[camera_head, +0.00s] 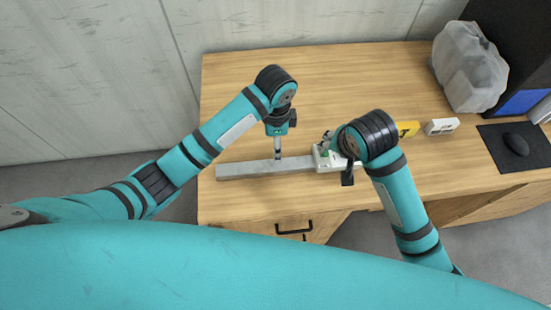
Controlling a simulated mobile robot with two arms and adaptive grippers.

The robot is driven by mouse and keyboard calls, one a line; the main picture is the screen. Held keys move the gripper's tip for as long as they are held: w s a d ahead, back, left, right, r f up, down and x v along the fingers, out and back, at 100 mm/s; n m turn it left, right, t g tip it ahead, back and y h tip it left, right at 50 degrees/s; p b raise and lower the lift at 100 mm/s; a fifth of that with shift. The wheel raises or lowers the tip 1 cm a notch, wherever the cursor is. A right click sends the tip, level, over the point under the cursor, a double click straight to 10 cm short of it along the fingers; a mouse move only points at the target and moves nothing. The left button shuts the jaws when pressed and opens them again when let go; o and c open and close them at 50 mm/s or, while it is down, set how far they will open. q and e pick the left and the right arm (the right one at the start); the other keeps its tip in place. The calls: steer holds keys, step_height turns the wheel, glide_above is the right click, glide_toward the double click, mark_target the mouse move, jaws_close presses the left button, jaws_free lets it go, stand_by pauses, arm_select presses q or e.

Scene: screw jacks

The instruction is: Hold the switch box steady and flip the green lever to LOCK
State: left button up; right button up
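A long grey bar (250,170) lies across the front part of the wooden table. A pale box (322,162), which looks like the switch box, sits at the bar's right end, partly hidden by my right arm. A small dark green part shows by it, but I cannot make out a lever or its position. My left gripper (278,156) points straight down, its tip at or just above the bar's far edge; contact is unclear. My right gripper (330,147) is at the pale box, mostly hidden behind its own wrist; its fingers and any hold cannot be made out.
A yellow block (408,129) and a small white box (441,126) stand right of my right wrist. A grey bag (468,68), a dark cabinet (515,45) and a mouse (516,145) on a black mat (489,134) are further right. The table's back left is clear.

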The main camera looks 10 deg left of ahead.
mark_target(276, 165)
arm_select(q)
step_height(276, 165, down, 13)
stand_by(0.4)
